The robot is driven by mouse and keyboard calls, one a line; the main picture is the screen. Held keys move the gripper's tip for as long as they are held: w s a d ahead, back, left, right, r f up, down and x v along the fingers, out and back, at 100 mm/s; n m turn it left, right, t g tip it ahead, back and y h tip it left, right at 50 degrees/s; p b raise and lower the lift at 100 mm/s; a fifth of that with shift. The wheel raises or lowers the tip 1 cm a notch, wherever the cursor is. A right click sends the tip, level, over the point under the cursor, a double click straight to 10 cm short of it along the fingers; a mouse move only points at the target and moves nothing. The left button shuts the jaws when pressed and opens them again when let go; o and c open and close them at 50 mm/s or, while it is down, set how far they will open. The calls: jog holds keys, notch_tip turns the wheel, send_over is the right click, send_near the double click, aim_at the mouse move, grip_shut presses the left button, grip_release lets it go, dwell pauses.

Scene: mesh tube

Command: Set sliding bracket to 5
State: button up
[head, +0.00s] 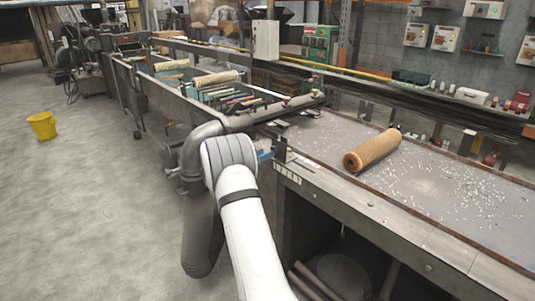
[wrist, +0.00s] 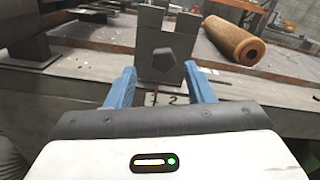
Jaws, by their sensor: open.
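The sliding bracket (wrist: 165,45) is a dark grey notched metal block with a polygonal boss, upright at the bench edge in the wrist view. In the head view the bracket (head: 281,149) is small and partly blocked by my arm. A pale number scale (wrist: 173,99) lies below it, with a 2 readable and a thin red mark just left of the 2. The scale also shows in the head view (head: 288,174), its digits too small to read. My gripper (wrist: 160,68) is open, its blue fingers at the bracket's left and right; contact cannot be told. A blue finger shows in the head view (head: 265,155).
A tan mesh roll (head: 374,150) lies on the bench (head: 440,220), and pale bits are scattered nearby. Long troughs (head: 150,85) with rollers run to the back left. A yellow bucket (head: 43,126) stands on the open floor at left.

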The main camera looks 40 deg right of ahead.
jog(key=a, duration=0.5)
jog(key=shift+s, duration=0.15)
jog(key=s+a+r+m+g+y, duration=0.1)
jog(key=s+a+r+m+y, duration=0.3)
jog(key=s, duration=0.4)
jog(key=s+a+r+m+g+y, duration=0.1)
jog(key=s+a+r+m+y, duration=0.15)
jog(key=s+a+m, duration=0.45)
jog(key=s+a+m+t+y, duration=0.1)
jog(key=s+a+m+y, duration=0.4)
jog(key=s+a, duration=0.5)
jog(key=s+a+f+m+t+y+p, duration=0.1)
jog(key=s+a+m+y, duration=0.4)
jog(key=s+a, duration=0.6)
jog(key=shift+s+a+f+m+t+y, duration=0.25)
jog(key=shift+s+m+t+y, duration=0.15)
jog(key=shift+s+t+y, duration=0.35)
